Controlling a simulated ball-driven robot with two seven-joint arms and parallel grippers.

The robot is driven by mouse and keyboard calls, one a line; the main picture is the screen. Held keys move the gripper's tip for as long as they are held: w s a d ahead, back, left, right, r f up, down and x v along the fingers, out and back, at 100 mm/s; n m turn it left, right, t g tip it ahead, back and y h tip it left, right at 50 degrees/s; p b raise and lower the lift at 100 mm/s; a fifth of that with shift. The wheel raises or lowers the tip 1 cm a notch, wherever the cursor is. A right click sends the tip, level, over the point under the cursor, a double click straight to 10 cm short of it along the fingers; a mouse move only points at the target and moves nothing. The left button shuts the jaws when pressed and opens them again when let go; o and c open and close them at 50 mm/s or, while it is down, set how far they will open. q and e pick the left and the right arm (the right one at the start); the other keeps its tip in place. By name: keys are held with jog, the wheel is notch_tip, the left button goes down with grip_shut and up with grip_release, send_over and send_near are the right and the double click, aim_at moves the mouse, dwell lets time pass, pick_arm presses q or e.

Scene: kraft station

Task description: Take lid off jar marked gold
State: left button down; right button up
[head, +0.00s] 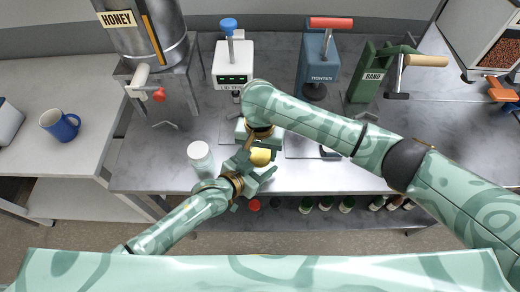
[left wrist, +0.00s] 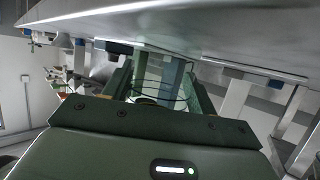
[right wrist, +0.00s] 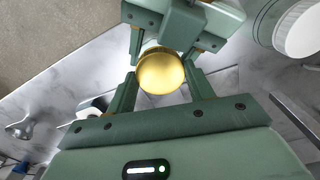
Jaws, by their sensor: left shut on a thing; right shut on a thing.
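The jar's gold lid (head: 261,157) shows between my two grippers at the front edge of the table. In the right wrist view the round gold lid (right wrist: 160,72) sits between the fingertips of my right gripper (right wrist: 158,80), which is shut on it. My left gripper (head: 250,170) is shut on the jar below the lid, and it also shows at the top of the right wrist view (right wrist: 185,22). The jar's body is mostly hidden by the grippers. In the left wrist view something clear (left wrist: 150,75) stands between the fingers. I cannot tell whether lid and jar are apart.
A white-lidded jar (head: 200,158) stands close to the left of my left gripper. A honey tank (head: 150,40), a lid tester (head: 233,62), a blue tightening press (head: 317,60) and a green banding press (head: 372,75) line the back.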

jog(key=shift+n, duration=0.6)
jog(key=o, duration=1.1)
jog(key=shift+c, duration=0.2)
